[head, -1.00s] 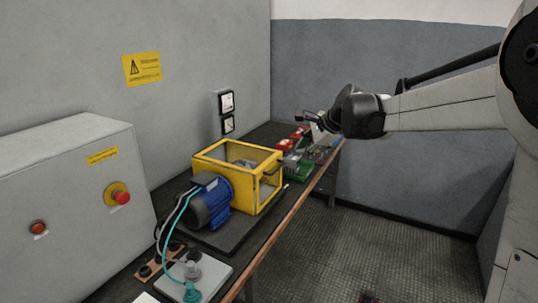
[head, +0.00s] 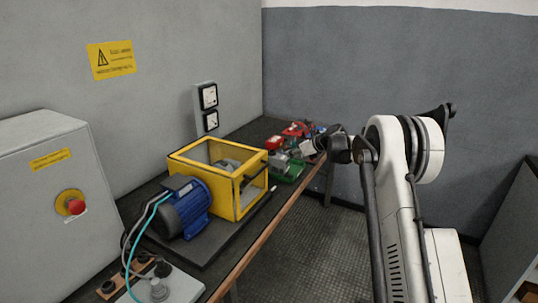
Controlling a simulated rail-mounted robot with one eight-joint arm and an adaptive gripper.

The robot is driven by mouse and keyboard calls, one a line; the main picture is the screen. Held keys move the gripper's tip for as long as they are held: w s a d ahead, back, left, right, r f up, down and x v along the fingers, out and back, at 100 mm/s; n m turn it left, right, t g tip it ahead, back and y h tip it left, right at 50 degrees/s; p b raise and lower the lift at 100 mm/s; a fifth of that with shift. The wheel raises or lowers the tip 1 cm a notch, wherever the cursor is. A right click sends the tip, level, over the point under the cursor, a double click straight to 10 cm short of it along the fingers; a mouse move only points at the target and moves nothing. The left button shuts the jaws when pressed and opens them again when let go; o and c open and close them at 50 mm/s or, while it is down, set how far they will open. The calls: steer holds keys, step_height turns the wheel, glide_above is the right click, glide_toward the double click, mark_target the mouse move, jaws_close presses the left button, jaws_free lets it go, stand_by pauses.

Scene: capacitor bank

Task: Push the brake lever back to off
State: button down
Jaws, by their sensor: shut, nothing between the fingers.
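I cannot make out the brake lever for certain. Small red and green devices crowd the far end of the bench, with a red part (head: 274,143) and a green base (head: 287,170) showing. My gripper (head: 309,146) is over the right edge of this group, small and partly merged with it. It is shut and empty. I cannot tell whether its tips touch anything.
A yellow guard frame (head: 236,202) and a blue motor (head: 189,212) stand nearer on the bench (head: 262,240). A grey cabinet (head: 40,215) with a red stop button (head: 76,206) is at left. Open floor (head: 330,255) lies right of the bench.

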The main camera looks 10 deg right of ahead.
steer(key=w+r+x, duration=0.1)
steer(key=r+x, duration=0.1)
steer(key=x, duration=1.1)
steer(key=shift+w+a, duration=0.3)
steer(key=shift+w, duration=0.25)
steer(key=shift+f, duration=0.15)
